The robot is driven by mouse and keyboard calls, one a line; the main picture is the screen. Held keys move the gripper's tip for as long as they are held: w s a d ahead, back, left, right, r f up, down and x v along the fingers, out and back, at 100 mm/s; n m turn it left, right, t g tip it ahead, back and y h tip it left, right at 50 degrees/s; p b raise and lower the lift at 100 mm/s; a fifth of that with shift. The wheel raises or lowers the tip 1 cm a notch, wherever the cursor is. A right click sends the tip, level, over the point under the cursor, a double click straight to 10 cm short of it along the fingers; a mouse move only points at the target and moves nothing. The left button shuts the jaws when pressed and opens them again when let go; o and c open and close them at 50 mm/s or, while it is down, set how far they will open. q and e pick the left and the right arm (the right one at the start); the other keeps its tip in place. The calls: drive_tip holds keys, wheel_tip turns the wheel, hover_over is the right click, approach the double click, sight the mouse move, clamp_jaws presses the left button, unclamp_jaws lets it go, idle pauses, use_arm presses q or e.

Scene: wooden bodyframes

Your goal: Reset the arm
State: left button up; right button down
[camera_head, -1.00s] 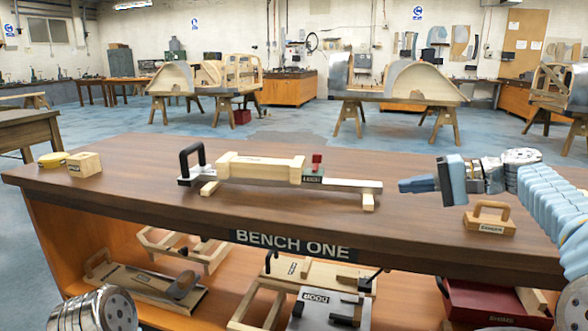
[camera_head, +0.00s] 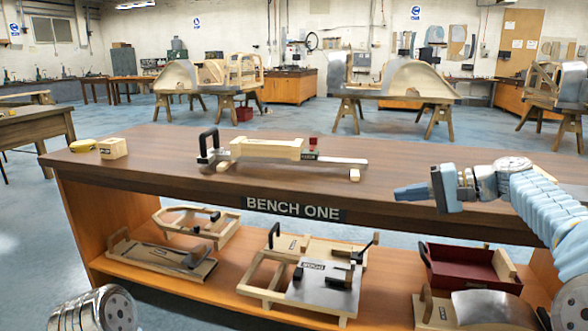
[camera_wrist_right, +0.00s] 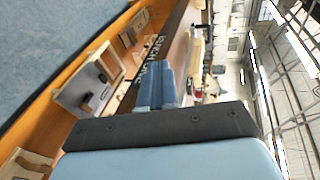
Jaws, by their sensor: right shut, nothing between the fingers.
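My right arm comes in from the right in the head view. Its right gripper (camera_head: 412,192) points left, shut and empty, and overlaps the right part of the bench's front edge in the picture. In the right wrist view its blue fingers (camera_wrist_right: 158,88) are together with nothing between them. Only a round metal part of my left arm shows at the bottom left of the head view; the left gripper is out of the picture.
A wooden bench (camera_head: 150,158) carries a clamp-like wooden fixture (camera_head: 265,149), a small wood block (camera_head: 113,149) and a yellow round item (camera_head: 82,146). Its lower shelf holds wooden frames (camera_head: 190,222) and a dark red tray (camera_head: 470,265).

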drive_tip(key=w+a+f+m+g+h, duration=0.1)
drive_tip(key=a+f+h, duration=0.1)
drive_tip(key=f, duration=0.9)
drive_tip(key=w+a+f+m+h, duration=0.1)
drive_tip(key=w+a+f, duration=0.1)
drive_tip(key=f, duration=0.9)
drive_tip(key=s+a+f+g+h, duration=0.1)
drive_tip(key=s+f+h, duration=0.15)
drive_tip(key=f, duration=0.65)
drive_tip(key=s+a+f+g+h, duration=0.15)
drive_tip(key=s+f, duration=0.25)
drive_tip(key=f, duration=0.5)
drive_tip(key=s+a+f+n+g+h, duration=0.15)
drive_tip(key=s+a+f, duration=0.25)
drive_tip(key=s+f, duration=0.9)
drive_tip(key=s+a+f+n, duration=0.2)
drive_tip(key=s, duration=0.6)
drive_tip(key=s+a+f+n, duration=0.1)
drive_tip(key=s+f+n, duration=0.1)
drive_tip(key=s, duration=0.5)
drive_tip(key=shift+s+a, duration=0.35)
